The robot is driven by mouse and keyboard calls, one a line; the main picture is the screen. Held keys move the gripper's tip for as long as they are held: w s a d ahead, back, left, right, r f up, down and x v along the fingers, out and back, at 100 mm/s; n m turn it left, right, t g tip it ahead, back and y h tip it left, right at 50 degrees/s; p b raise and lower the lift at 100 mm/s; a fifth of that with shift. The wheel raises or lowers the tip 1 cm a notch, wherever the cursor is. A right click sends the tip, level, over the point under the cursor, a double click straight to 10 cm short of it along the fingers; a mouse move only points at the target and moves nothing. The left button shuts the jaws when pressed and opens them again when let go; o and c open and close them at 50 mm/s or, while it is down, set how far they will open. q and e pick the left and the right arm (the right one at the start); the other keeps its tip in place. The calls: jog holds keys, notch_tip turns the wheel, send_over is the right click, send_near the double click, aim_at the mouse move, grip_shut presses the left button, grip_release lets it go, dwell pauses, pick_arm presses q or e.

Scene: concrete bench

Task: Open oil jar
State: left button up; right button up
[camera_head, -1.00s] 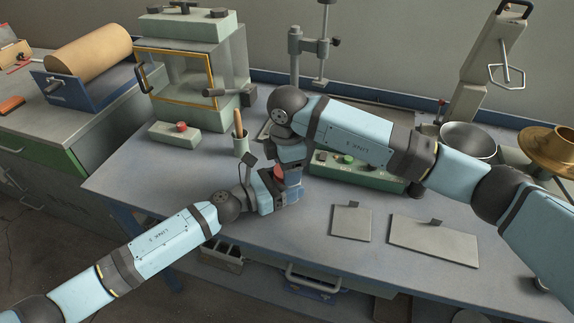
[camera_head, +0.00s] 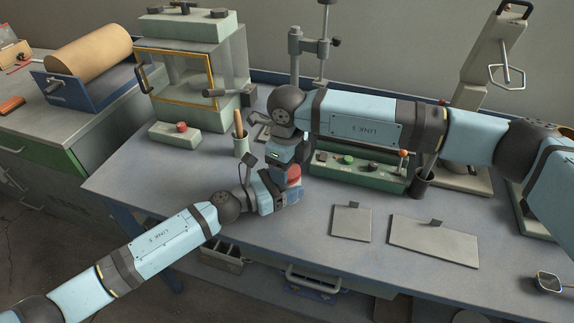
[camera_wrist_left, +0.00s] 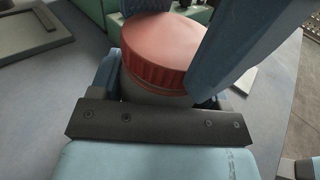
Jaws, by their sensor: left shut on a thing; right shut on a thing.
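The oil jar has a ribbed red lid (camera_wrist_left: 158,48), also visible in the head view (camera_head: 294,174), and a grey body (camera_wrist_left: 150,92), seen in the left wrist view. My left gripper (camera_head: 289,193) is shut around the body from the front left. Its blue fingers flank the jar in the left wrist view (camera_wrist_left: 160,85). My right gripper (camera_head: 286,168) points down from above and is shut on the lid, with its blue fingers beside the rim. The lid sits over the body; I cannot tell whether it is loose. The arms hide most of the jar in the head view.
A green control box (camera_head: 355,175) stands right of the jar, with a dark cup (camera_head: 421,186) beside it. Two flat plates (camera_head: 351,222) (camera_head: 433,241) lie front right. The bench's front left is clear.

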jog(key=n, duration=0.6)
jog(key=shift+n, duration=0.4)
jog(key=n, duration=1.2)
jog(key=shift+n, duration=0.4)
jog(key=n, duration=0.5)
jog(key=shift+n, duration=0.3)
jog(key=shift+r, duration=0.2)
jog(key=shift+r, duration=0.95)
